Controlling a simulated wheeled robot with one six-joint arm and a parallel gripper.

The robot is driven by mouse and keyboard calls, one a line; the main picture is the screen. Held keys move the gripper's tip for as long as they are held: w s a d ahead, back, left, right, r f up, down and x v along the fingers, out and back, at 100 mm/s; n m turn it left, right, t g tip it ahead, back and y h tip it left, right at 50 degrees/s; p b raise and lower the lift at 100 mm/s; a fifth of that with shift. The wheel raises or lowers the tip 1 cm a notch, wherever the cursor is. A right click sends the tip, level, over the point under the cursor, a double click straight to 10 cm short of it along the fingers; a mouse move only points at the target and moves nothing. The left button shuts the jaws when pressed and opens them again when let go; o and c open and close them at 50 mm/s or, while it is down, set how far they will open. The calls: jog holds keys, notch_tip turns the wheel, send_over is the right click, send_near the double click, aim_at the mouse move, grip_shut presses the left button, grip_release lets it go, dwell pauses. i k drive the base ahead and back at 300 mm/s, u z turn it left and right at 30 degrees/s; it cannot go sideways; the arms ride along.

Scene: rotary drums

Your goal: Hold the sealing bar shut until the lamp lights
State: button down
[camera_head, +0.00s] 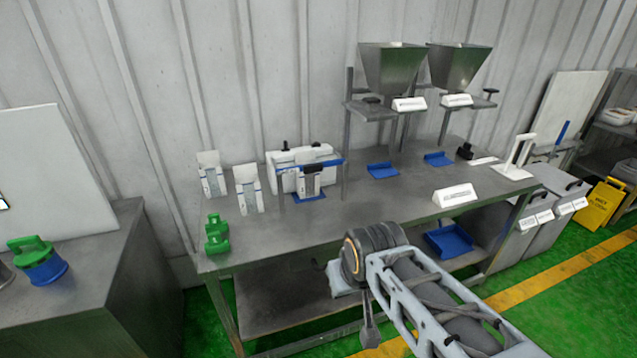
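A white sealer box (284,182) stands on the steel table, towards its back left. A blue bar (328,162) runs across its front, and dark knobs show on top. I cannot tell from here whether the bar is fully shut. A white and grey pouch (311,184) stands upright at the front of the sealer, below the bar. I cannot make out a lit lamp. My arm comes in from the lower right, and its dark joint is in front of the table's front edge.
Two similar pouches (248,189) and a green object (216,234) stand left of the sealer. Two steel hoppers (391,69) on stands, blue trays (382,171) and a white sign (455,195) are to the right. The tabletop (345,212) before the sealer is clear.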

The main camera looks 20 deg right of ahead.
aim_at(309, 169)
jog(key=z, duration=0.6)
jog(key=i, duration=1.15)
jog(key=u, duration=0.7)
jog(key=k, duration=1.35)
jog(key=u, duration=0.75)
jog(key=i, duration=1.45)
jog(key=z, duration=0.5)
